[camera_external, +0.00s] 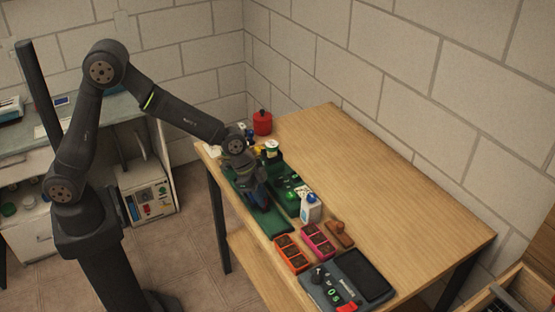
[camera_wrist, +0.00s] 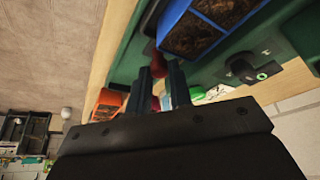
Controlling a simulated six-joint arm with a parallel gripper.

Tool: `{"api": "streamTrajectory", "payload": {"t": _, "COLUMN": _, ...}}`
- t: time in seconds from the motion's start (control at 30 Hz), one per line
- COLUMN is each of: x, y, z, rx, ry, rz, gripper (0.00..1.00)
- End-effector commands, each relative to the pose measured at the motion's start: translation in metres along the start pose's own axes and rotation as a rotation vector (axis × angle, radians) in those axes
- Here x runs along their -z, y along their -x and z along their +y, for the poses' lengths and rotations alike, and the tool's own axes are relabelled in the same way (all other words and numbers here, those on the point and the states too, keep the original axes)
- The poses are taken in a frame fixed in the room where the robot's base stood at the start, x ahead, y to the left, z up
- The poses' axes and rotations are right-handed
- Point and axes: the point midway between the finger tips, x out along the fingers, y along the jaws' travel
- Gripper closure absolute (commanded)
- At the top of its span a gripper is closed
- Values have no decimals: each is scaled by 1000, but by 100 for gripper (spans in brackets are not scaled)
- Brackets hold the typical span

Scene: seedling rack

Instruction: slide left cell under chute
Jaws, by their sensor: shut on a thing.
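My gripper (camera_external: 258,197) is low over a long green rack (camera_external: 277,221) on the table. In the wrist view its two dark fingers (camera_wrist: 163,75) are closed around a small dark red knob (camera_wrist: 158,66). The knob is beside a blue tray with dark soil-filled cells (camera_wrist: 203,33), which sits on the green base; whether the two are joined is hard to tell. In the external view the gripper hides most of the blue tray (camera_external: 264,199). I cannot clearly make out the chute.
A white bottle (camera_external: 311,209) stands close right of the rack. An orange tray (camera_external: 291,254), a pink tray (camera_external: 317,240), a brown wooden piece (camera_external: 339,234) and a grey device (camera_external: 347,281) lie nearer the front. A red canister (camera_external: 262,123) is behind. The table's right side is clear.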

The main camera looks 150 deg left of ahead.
Motion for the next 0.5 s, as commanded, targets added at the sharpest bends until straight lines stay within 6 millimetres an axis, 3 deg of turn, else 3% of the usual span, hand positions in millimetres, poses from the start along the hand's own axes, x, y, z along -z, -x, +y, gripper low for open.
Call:
{"api": "streamTrajectory", "payload": {"t": 0.03, "x": 0, "y": 0, "z": 0, "rx": 0, "ry": 0, "rz": 0, "gripper": 100}}
{"api": "streamTrajectory", "payload": {"t": 0.07, "x": 0, "y": 0, "z": 0, "rx": 0, "ry": 0, "rz": 0, "gripper": 79}}
{"api": "streamTrajectory", "payload": {"t": 0.1, "x": 0, "y": 0, "z": 0, "rx": 0, "ry": 0, "rz": 0, "gripper": 72}}
{"api": "streamTrajectory", "payload": {"t": 0.5, "x": 1, "y": 6, "z": 0, "rx": 0, "ry": 0, "rz": 1, "gripper": 72}}
